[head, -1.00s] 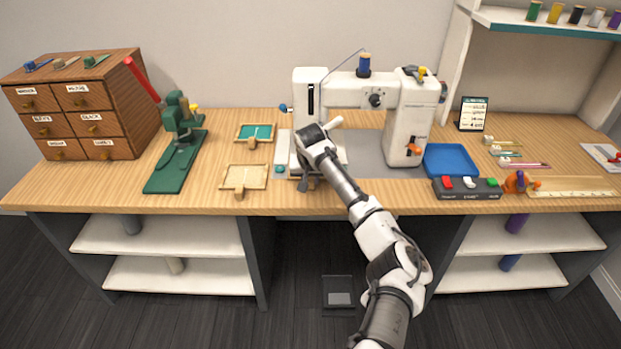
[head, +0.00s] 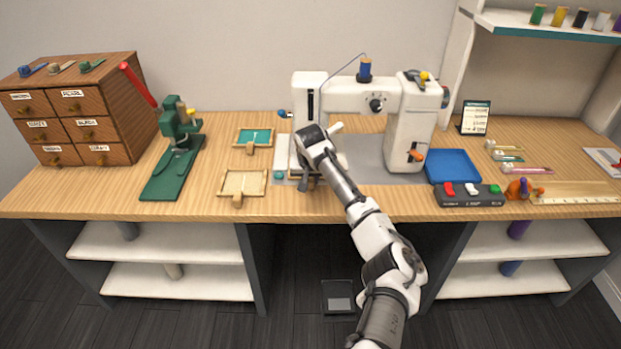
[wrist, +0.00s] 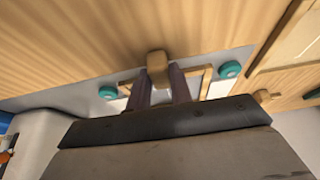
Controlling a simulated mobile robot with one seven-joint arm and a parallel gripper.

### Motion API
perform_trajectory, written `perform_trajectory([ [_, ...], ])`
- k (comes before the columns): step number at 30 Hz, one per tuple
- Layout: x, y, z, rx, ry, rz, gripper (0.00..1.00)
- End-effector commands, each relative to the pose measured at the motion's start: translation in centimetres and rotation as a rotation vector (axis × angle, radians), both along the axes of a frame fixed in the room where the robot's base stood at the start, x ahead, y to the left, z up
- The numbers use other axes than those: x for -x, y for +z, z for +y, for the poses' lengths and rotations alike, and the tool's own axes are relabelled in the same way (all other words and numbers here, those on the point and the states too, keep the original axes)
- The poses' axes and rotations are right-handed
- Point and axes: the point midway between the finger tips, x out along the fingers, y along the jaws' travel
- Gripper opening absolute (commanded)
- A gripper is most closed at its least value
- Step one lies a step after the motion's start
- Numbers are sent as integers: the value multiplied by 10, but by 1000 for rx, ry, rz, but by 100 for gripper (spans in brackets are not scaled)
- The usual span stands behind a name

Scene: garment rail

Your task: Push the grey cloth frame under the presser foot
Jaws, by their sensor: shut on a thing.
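My gripper (head: 307,182) is at the front of the sewing machine's bed, below the needle head. In the wrist view my gripper (wrist: 160,82) is shut on a small wooden handle block (wrist: 157,62). Thin wooden frame edges (wrist: 206,82) show beside the fingers, and I take this to be the grey cloth frame. Its cloth is mostly hidden behind my gripper. The white sewing machine (head: 405,125) stands at the back of the bench. Its presser foot is hidden behind my arm in the head view and does not show in the wrist view.
Two teal knobs (wrist: 108,92) (wrist: 229,69) flank the frame. A teal cloth frame (head: 254,137) and a beige cloth frame (head: 243,183) lie left of the machine. A green press (head: 175,160) stands farther left. A blue tray (head: 452,167) and switch box (head: 468,195) lie right.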

Motion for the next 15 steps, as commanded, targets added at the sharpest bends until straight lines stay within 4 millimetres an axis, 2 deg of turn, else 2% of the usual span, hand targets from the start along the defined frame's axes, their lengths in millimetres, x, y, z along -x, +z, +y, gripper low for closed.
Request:
perform_trajectory([
  [2, 0, 0, 0, 0, 0, 1, 0],
  [3, 0, 0, 0, 0, 0, 0, 25],
  [8, 0, 0, 0, 0, 0, 0, 46],
  [15, 0, 0, 0, 0, 0, 0, 47],
])
